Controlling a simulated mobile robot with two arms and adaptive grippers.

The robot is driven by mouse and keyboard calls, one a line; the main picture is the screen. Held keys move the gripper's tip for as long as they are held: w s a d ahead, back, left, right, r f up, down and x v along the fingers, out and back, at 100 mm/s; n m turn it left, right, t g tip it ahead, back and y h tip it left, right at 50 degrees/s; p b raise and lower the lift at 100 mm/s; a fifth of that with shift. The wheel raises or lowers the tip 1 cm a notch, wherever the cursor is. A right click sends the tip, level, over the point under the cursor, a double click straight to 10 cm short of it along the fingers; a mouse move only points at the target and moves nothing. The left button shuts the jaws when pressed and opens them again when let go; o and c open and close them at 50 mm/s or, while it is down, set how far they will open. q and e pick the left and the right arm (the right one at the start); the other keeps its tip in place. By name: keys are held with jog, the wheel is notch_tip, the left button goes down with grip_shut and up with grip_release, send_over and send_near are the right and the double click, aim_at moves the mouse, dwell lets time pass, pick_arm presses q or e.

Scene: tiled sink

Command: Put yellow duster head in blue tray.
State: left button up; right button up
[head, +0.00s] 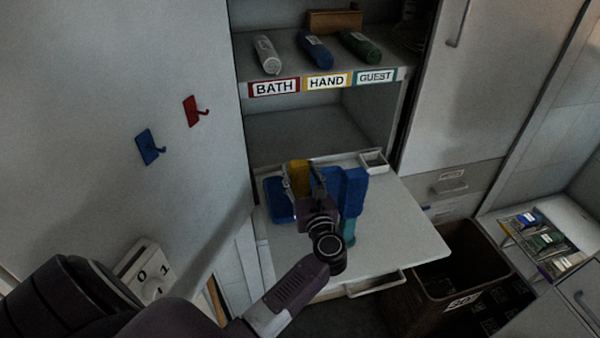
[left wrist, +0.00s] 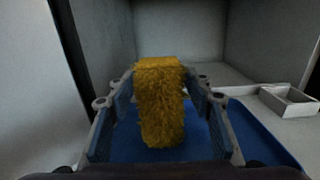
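The yellow duster head (head: 299,178) is a fuzzy upright block. It fills the middle of the left wrist view (left wrist: 160,105). My left gripper (head: 303,187) has a fingertip against each side of its far end, and it appears shut on it; the finger pads (left wrist: 160,78) stand wider apart nearer the camera. The blue tray (head: 278,207) lies under and around the duster head, and its flat blue surface (left wrist: 250,140) shows in the left wrist view. I cannot tell whether the duster head touches the tray. My gripper and arm hide part of the tray. My right gripper is out of view.
The tray is on a white pull-out board (head: 405,230) with clear room at right. A small white box (head: 373,162) is at the back. An open bin (head: 460,260) stands at right.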

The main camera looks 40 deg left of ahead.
aim_at(301, 174)
pick_arm(q)
jog(key=shift+r, duration=0.1)
jog(key=shift+r, duration=0.15)
jog(key=b+v, duration=0.2)
jog(key=v, duration=0.4)
jog(key=shift+s+d, duration=0.2)
jog(key=shift+d, duration=0.05)
jog(key=shift+s+d, duration=0.3)
jog(key=shift+d, duration=0.05)
jog(key=shift+c, duration=0.4)
dwell(0.4)
